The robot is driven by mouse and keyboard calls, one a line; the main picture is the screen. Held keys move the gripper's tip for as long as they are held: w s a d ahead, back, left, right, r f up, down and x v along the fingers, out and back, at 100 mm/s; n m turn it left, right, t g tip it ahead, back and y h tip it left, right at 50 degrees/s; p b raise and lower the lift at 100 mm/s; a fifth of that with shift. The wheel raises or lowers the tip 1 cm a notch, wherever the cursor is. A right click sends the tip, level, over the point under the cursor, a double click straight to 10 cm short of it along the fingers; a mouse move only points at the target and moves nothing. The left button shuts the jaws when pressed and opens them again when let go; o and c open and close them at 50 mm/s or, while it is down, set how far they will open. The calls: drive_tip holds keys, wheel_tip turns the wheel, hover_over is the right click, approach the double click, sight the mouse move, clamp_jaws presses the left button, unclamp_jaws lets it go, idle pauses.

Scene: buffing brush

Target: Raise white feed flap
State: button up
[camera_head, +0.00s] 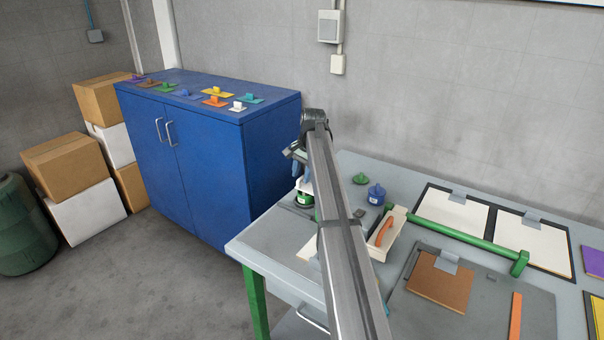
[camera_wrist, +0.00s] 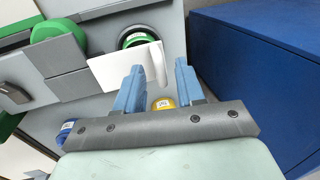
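The white feed flap (camera_wrist: 115,70) is a flat white plate with an upright tab (camera_wrist: 158,62) at its edge. In the wrist view it partly covers a round green-rimmed opening (camera_wrist: 138,38). In the head view the flap (camera_head: 303,186) shows just below my gripper (camera_head: 297,168), partly hidden by my arm. My gripper (camera_wrist: 158,75) has two blue fingers standing apart. The tab appears in the gap between them, with space visible on both sides. I cannot tell how deep the tab sits between the fingers.
On the grey table (camera_head: 265,245) stand a blue jar (camera_head: 376,194), a green knobbed piece (camera_head: 360,179) and a white tray with an orange handle (camera_head: 385,231). A green rail (camera_head: 455,235) lies right. A blue cabinet (camera_head: 205,165) stands left, with several coloured tabbed plates on top.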

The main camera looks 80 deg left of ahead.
clamp_jaws()
idle(0.3)
idle(0.4)
